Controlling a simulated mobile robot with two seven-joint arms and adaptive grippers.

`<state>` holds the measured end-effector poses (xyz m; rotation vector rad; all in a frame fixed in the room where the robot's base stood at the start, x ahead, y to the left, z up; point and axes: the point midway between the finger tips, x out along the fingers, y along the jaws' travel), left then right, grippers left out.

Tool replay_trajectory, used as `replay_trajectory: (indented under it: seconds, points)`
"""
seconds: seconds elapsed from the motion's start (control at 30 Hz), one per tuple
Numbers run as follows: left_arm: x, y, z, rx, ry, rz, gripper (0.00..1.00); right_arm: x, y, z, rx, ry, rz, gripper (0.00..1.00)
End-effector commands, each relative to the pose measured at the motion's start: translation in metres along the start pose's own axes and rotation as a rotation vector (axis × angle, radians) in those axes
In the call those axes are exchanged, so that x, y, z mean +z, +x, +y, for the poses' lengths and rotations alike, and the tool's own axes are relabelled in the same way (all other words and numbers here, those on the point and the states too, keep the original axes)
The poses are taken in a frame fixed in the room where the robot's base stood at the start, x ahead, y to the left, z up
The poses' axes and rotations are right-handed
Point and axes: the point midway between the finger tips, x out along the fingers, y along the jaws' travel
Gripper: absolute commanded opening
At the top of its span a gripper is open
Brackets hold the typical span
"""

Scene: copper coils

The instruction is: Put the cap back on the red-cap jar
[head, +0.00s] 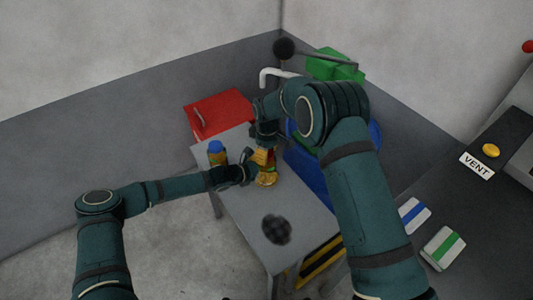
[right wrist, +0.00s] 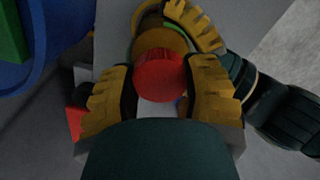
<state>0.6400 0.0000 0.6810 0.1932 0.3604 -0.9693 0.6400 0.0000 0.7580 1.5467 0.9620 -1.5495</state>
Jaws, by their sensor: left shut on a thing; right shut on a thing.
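The red cap (right wrist: 160,76) sits between the fingers of my right gripper (right wrist: 160,88), which is shut on it. In the right wrist view the amber jar (right wrist: 170,42) shows just beyond the cap, with a green band near its far end. My left gripper (head: 255,173) is shut on this jar (head: 267,180) over the grey table; one of its yellow fingers shows beside the jar in the right wrist view. My right gripper (head: 264,158) is directly above the jar. Whether cap and jar touch is hard to tell.
A blue-capped jar (head: 215,153) stands left of my left gripper. A red box (head: 218,112) is at the table's back left.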

Motion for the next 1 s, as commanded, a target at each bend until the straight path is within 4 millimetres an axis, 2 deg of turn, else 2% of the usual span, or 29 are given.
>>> replay_trajectory:
  seconds: [0.37, 0.4, 0.43, 0.8, 1.0]
  points:
    - [0.000, 0.000, 0.000, -0.001, 0.001, -0.001, 0.00, -0.001, 0.000, 0.000, 0.000, 0.043, 0.001, 0.05]
    - [0.000, 0.000, 0.000, -0.001, 0.001, 0.000, 0.00, -0.001, 0.000, 0.000, 0.000, 0.043, 0.001, 0.65]
    - [0.000, 0.000, 0.000, -0.001, 0.000, 0.000, 0.00, -0.001, 0.000, 0.000, 0.000, 0.042, 0.001, 0.76]
    - [0.000, 0.000, 0.000, 0.000, 0.000, 0.000, 0.00, 0.000, -0.001, 0.000, 0.000, 0.041, 0.001, 0.77]
    - [0.000, 0.000, 0.000, 0.000, 0.000, 0.000, 0.00, -0.001, -0.018, 0.001, 0.001, 0.042, 0.003, 0.77]
